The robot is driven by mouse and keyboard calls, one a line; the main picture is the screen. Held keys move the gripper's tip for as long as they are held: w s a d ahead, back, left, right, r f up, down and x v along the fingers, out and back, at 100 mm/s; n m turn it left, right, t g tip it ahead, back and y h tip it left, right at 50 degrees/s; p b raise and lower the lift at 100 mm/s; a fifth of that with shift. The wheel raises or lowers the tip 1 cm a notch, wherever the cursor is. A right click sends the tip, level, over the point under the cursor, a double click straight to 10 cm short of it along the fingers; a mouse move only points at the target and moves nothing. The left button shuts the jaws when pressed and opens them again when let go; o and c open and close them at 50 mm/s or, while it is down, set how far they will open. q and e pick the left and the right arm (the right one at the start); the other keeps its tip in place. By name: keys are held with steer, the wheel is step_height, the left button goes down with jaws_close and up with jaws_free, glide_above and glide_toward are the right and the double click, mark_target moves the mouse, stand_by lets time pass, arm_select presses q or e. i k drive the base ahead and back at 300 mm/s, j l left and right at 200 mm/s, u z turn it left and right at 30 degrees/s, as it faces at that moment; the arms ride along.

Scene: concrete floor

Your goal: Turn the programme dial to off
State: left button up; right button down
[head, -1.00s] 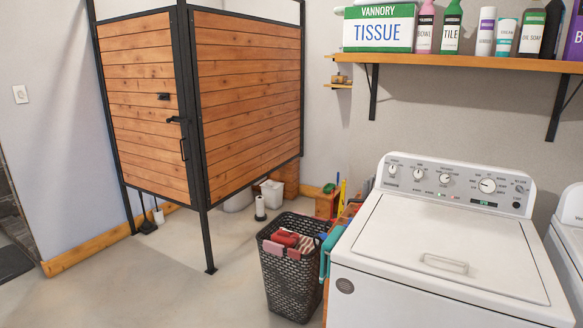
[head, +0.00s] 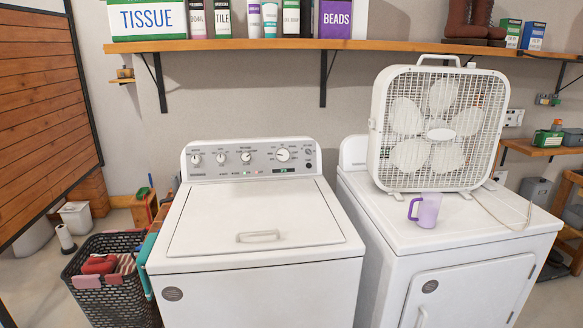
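A white top-loading washing machine (head: 258,260) stands in front of me with its lid shut. Its grey control panel (head: 265,171) at the back carries several knobs. The largest knob, at the right of the panel, looks like the programme dial (head: 282,155). Smaller knobs sit to its left, and a small display lies below it. The dial's markings are too small to read. Neither of my grippers shows in the head view.
A white dryer (head: 448,235) stands to the right, with a box fan (head: 438,129) and a purple mug (head: 425,211) on top. A black laundry basket (head: 113,289) stands left of the washer. A wooden shelf (head: 420,46) with boxes and bottles runs above.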

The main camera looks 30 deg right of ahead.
mark_target(282, 154)
steer(key=i+l+z, duration=0.85)
steer(key=i+l, duration=0.15)
steer(key=i, duration=0.2)
